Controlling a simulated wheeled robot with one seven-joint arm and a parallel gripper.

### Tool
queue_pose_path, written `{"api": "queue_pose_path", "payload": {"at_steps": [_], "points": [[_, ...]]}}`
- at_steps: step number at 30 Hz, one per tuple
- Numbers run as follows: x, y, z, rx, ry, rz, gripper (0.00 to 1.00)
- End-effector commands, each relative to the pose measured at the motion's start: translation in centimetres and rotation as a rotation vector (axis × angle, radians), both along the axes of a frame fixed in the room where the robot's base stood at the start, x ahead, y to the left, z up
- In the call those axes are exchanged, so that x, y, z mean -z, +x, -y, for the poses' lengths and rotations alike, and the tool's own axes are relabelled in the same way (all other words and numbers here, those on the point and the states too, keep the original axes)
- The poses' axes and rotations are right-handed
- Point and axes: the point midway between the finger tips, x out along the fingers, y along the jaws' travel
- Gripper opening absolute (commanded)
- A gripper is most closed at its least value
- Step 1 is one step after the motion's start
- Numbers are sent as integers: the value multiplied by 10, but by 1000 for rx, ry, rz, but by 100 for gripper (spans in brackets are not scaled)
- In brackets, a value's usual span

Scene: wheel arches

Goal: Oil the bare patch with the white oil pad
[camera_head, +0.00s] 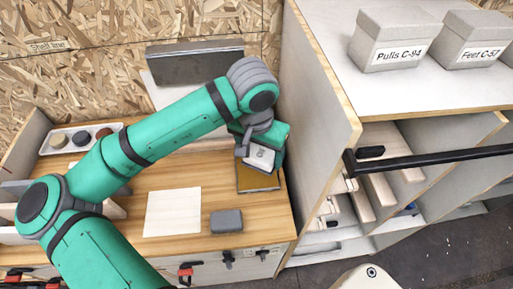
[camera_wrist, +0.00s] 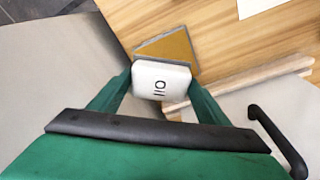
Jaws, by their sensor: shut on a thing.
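My gripper (camera_wrist: 160,90) is shut on the white oil pad (camera_wrist: 162,80), which carries the word "OIL". In the head view the pad (camera_head: 259,157) hangs at the right end of the wooden worktop, tilted. A shallow grey-rimmed tray with a golden-brown surface (camera_head: 257,180) lies below the pad; it also shows just beyond the pad in the wrist view (camera_wrist: 170,47). I cannot tell whether pad and tray touch. A pale square (camera_head: 172,212), seemingly the bare patch, lies flat on the worktop to the left of the tray, uncovered.
A grey block (camera_head: 226,221) sits between the pale square and the worktop's right end. A white tray (camera_head: 54,152) with several round pieces is at the back left. A dark grey box (camera_head: 195,64) stands at the back. A tall panel (camera_head: 308,120) bounds the right side.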

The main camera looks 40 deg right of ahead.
Motion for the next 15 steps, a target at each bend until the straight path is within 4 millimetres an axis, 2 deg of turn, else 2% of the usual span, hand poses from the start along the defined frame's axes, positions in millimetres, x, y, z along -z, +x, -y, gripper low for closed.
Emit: {"api": "queue_pose_path", "payload": {"at_steps": [3, 6, 15], "points": [[13, 15, 7, -85, -2, -6, 52], [19, 22, 10, -130, -1, -3, 52], [35, 27, 11, -156, 1, 2, 52]]}}
